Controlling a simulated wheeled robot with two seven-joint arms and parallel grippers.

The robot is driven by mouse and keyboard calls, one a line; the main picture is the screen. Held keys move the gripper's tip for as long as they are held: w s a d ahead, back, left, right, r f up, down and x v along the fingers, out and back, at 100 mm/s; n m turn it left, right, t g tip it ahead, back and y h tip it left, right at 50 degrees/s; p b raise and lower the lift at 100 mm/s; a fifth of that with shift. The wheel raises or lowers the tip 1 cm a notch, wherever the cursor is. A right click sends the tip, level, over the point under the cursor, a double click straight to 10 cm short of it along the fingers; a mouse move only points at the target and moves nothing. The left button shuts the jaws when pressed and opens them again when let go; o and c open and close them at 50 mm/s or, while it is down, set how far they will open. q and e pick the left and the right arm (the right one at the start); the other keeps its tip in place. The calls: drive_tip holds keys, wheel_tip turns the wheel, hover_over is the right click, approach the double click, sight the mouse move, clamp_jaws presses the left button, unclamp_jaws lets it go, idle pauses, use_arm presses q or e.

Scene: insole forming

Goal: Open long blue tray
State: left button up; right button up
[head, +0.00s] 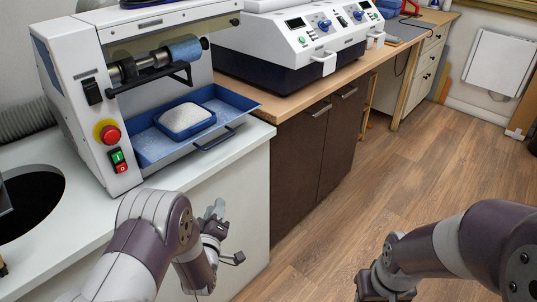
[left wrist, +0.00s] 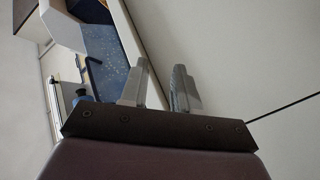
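The long blue tray (head: 240,98) lies in the white grinding machine (head: 75,75), with its front part showing past the machine's frame. A dark bar handle (head: 213,139) is on its front side. A smaller blue tray (head: 186,132) filled with white grains sits in it. The long tray's speckled blue surface (left wrist: 112,62) shows at upper left in the left wrist view. My left gripper (head: 216,211) is below and in front of the handle, apart from it. Its two fingers (left wrist: 160,88) are apart with nothing between them. My right gripper (head: 372,288) is at the bottom edge; its fingers cannot be made out.
The machine stands on a white counter (head: 240,165) whose front edge is close to my left gripper. Red and green buttons (head: 118,162) are on the machine's post. A white and black device (head: 295,50) stands on the wooden counter behind. The floor (head: 390,180) at right is clear.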

use_arm(q)
wheel_tip(320, 180, up, 6)
drive_tip(key=d+n+t, duration=0.1)
drive_tip(key=t, duration=0.2)
drive_tip(key=n+t, duration=0.2)
approach(220, 141)
drive_tip(key=x, duration=1)
drive_tip(key=shift+w+f, duration=0.2)
clamp_jaws()
